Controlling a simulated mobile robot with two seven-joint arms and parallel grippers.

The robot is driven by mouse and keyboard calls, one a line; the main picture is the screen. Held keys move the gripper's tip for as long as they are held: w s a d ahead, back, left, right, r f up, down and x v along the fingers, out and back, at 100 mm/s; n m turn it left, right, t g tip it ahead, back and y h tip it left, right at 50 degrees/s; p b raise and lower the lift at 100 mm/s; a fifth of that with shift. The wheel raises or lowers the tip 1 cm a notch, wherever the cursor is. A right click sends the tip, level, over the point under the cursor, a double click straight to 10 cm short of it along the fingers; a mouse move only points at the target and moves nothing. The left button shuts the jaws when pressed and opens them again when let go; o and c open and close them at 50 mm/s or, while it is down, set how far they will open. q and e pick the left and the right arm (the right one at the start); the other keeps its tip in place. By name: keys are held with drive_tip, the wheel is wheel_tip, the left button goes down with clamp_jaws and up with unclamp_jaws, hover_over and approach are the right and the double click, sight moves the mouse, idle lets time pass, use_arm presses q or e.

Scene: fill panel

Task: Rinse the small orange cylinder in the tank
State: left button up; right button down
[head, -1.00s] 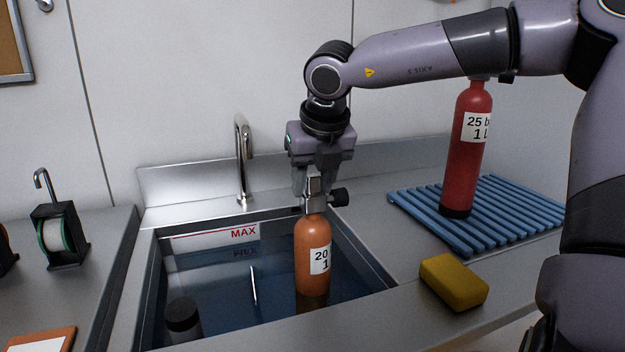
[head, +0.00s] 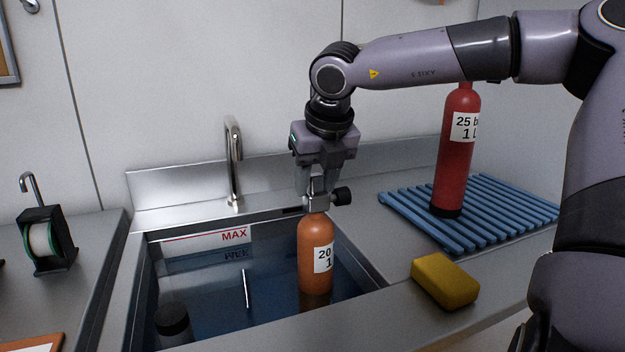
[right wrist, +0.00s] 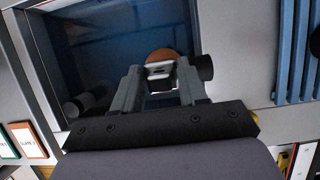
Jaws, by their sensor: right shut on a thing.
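The small orange cylinder (head: 316,253) hangs upright over the right part of the tank (head: 367,277), a sink basin with a red MAX line and water in it. It has a white label, a metal valve on top and a black knob to the right. Its lower end is at the water; whether the dark part below is submerged or a reflection I cannot tell. My right gripper (head: 318,190) is shut on its valve from above. The right wrist view shows the fingers (right wrist: 160,85) on the valve and the orange top (right wrist: 160,55). My left gripper is out of view.
A tap (head: 234,165) rises behind. On the right are a red cylinder (head: 457,160) on a blue slatted rack (head: 510,212) and a yellow sponge (head: 444,280). A black spool holder (head: 45,240) stands left.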

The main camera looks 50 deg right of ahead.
drive_tip(key=shift+w+a+r, duration=0.3)
drive_tip(key=shift+w+a, duration=0.1)
drive_tip(key=shift+a, duration=0.1)
idle(0.5)
drive_tip(key=shift+w+a, duration=0.25)
drive_tip(key=shift+a, duration=0.3)
drive_tip(key=shift+s+d+b, duration=0.2)
drive_tip(key=shift+s+d, duration=0.1)
drive_tip(key=shift+d, duration=0.25)
drive_tip(key=shift+s+d+b, duration=0.2)
drive_tip(key=shift+s+d, duration=0.1)
drive_tip(key=shift+d, duration=0.25)
idle(0.4)
drive_tip(key=shift+w+a, duration=0.2)
drive_tip(key=shift+a, duration=0.1)
idle(0.4)
drive_tip(key=shift+w+a, duration=0.4)
drive_tip(key=shift+a, duration=0.4)
idle(0.9)
